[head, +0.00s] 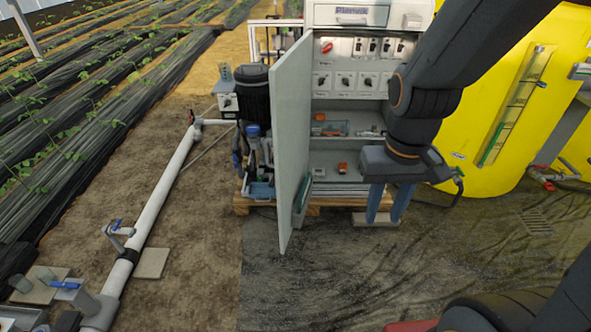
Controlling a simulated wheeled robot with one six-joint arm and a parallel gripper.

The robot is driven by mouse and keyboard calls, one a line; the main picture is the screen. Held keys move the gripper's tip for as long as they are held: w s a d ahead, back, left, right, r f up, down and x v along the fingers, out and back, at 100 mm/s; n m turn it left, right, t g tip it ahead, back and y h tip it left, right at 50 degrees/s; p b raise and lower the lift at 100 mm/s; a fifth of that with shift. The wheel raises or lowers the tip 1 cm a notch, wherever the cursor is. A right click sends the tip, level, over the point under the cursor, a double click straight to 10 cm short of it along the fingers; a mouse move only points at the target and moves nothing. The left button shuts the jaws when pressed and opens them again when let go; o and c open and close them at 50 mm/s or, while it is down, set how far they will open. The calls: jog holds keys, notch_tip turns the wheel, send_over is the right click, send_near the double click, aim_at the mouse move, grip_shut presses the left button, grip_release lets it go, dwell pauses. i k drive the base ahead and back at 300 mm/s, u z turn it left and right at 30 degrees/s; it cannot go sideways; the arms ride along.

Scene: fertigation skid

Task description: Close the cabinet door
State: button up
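The cabinet door (292,140) is a pale grey panel, seen nearly edge-on. It stands wide open, hinged at the left side of the cabinet (346,160) and swung out towards me. The cabinet interior shows rows of switches and two shelves with small items. My gripper (386,215) points down in front of the cabinet's right part, to the right of the door and apart from it. Its two blue fingers are spread with a gap between them, and nothing shows in the gap. My arm hides the cabinet's right edge.
A black pump (255,95) stands left of the door, close behind it. A yellow tank (500,110) is at the right. A white pipe (160,215) runs along the ground at left. The floor in front of the cabinet is clear.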

aim_at(290, 79)
jog(key=k, duration=0.4)
jog(key=u, duration=1.55)
jog(key=i, duration=1.65)
jog(key=z, duration=1.5)
